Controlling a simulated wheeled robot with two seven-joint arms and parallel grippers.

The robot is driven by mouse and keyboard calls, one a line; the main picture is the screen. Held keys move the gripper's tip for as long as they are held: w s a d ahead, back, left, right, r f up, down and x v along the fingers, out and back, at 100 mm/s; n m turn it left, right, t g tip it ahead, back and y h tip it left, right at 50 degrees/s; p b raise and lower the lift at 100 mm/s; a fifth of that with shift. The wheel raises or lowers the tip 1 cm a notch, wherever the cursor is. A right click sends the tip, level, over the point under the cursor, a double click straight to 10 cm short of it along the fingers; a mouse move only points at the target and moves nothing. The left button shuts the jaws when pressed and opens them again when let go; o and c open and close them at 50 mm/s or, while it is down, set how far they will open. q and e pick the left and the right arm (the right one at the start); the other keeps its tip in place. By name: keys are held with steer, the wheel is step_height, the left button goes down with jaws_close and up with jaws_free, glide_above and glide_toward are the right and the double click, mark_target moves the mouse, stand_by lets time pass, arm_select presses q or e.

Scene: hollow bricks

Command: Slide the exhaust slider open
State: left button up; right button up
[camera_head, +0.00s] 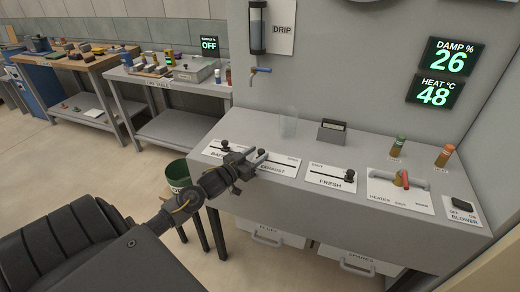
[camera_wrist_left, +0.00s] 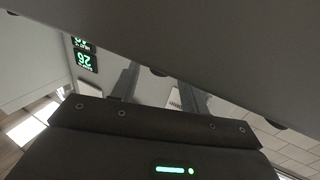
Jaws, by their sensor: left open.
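The exhaust slider is a white plate lettered EXHAUST (camera_head: 283,166) with a dark slot, set on top of the grey console. My left gripper (camera_head: 247,157) is open over the left end of this plate and covers part of it. A dark knob shape shows by the fingertips, but I cannot tell whether it is the exhaust knob or part of a finger. My right gripper is not in view.
A plate with a dark knob (camera_head: 225,146) lies left of the gripper, and the FRESH slider (camera_head: 330,180) lies right. A clear cup (camera_head: 288,126) and a small dark holder (camera_head: 332,131) stand behind. Heater lever (camera_head: 401,180) and blower switch (camera_head: 462,206) are farther right.

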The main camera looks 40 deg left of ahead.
mark_target(259, 153)
arm_select(q)
steer(key=shift+w+d, duration=0.1)
steer(key=shift+w, duration=1.4)
steer(key=shift+s, duration=0.1)
steer(key=shift+c, duration=0.2)
jaws_close()
